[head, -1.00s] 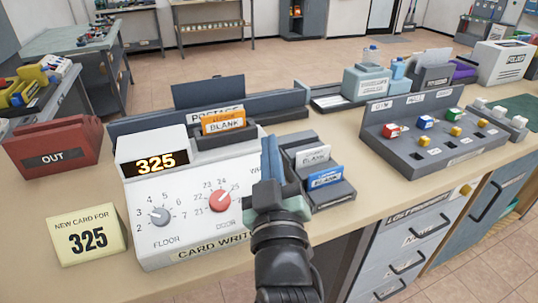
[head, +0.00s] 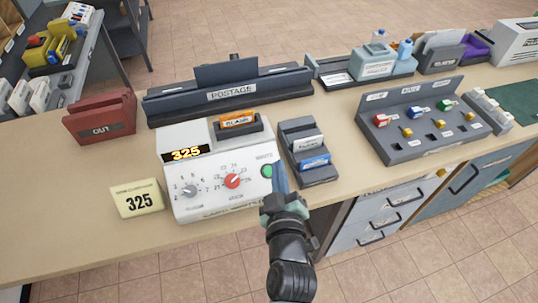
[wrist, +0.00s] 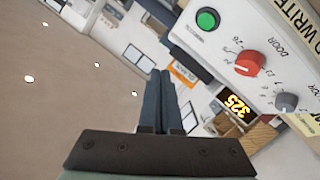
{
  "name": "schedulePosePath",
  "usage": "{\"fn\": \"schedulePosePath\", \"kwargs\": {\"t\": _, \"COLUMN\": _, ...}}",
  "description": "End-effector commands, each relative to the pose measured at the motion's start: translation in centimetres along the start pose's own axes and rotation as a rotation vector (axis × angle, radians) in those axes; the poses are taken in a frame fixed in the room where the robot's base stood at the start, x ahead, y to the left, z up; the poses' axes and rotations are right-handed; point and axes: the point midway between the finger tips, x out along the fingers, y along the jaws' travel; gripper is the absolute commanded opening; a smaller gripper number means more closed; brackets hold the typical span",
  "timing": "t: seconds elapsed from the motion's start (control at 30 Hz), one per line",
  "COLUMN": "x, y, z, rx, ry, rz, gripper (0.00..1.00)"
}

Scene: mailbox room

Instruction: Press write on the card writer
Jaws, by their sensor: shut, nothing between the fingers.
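The white card writer (head: 210,207) stands on the counter with its lit display (head: 187,153) reading 325. Its grey floor knob (head: 189,190) and red door knob (head: 232,181) sit on the sloped face. The round green write button (head: 267,171) is at the face's right side. An orange-topped blank card (head: 237,119) stands in the slot at the top. My gripper (head: 279,178) is shut and empty, just right of the green button, apparently not on it. In the wrist view the shut fingers (wrist: 158,97) show below and left of the green button (wrist: 207,19).
A card rack (head: 311,178) stands close to the right of the writer. A postage holder (head: 228,100) is behind it. A yellow sign (head: 137,199) reading 325 and a red OUT tray (head: 101,118) are on the left. A key board (head: 422,130) stands farther right.

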Motion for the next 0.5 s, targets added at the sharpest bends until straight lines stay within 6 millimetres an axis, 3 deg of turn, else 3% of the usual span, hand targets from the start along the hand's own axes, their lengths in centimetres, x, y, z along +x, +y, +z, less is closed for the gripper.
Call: {"fn": "schedulePosePath", "kwargs": {"t": 0.5, "x": -0.72, "y": -0.06, "z": 0.29, "rx": -0.015, "ry": -0.026, "rz": -0.016, "gripper": 0.0}}
